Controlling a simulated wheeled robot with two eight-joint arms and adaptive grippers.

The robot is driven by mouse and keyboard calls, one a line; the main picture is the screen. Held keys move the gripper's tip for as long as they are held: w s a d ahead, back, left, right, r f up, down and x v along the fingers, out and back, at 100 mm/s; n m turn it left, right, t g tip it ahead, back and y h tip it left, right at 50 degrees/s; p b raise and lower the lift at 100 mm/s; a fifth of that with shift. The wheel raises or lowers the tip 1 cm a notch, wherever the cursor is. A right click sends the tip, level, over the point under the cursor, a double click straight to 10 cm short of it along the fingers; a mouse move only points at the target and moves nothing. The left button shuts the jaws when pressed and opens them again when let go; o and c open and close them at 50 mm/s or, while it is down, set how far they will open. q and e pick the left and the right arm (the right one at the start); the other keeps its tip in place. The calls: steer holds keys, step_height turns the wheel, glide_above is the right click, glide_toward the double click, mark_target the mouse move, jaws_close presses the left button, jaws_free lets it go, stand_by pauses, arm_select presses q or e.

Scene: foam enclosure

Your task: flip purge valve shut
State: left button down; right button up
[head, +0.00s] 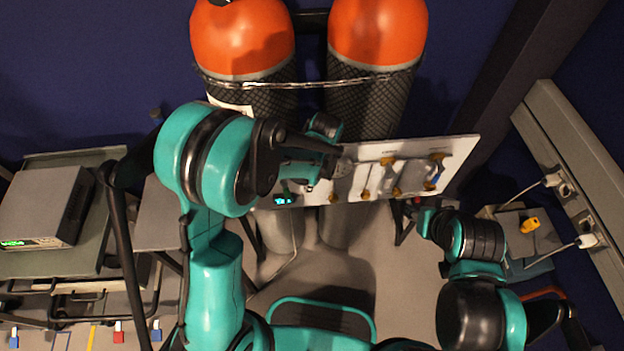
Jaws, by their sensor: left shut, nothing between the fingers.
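A pale valve panel (462,147) stands in front of two orange-topped cylinders. I cannot tell which fitting is the purge valve; labels are too small to read. My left gripper (341,164) is shut and empty at the panel's left part, and my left arm hides that end. Whether its fingertips touch a fitting is unclear. My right gripper (417,204) is low, below the panel's right part, small and dark; its fingers are not clear.
The left cylinder (243,38) and right cylinder (377,32) stand behind the panel, with a chain (310,84) across them. A grey instrument (45,205) sits on a cart at left. A grey wall trunking (575,170) with plugs runs along the right.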

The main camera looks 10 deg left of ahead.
mark_target(286, 185)
arm_select(q)
steer(key=a, duration=0.1)
steer(key=s+a, duration=0.1)
steer(key=a, duration=0.1)
steer(key=shift+a+b, duration=0.3)
steer(key=shift+s+a+f, duration=0.1)
steer(key=shift+s+a, duration=0.1)
steer(key=shift+a, duration=0.3)
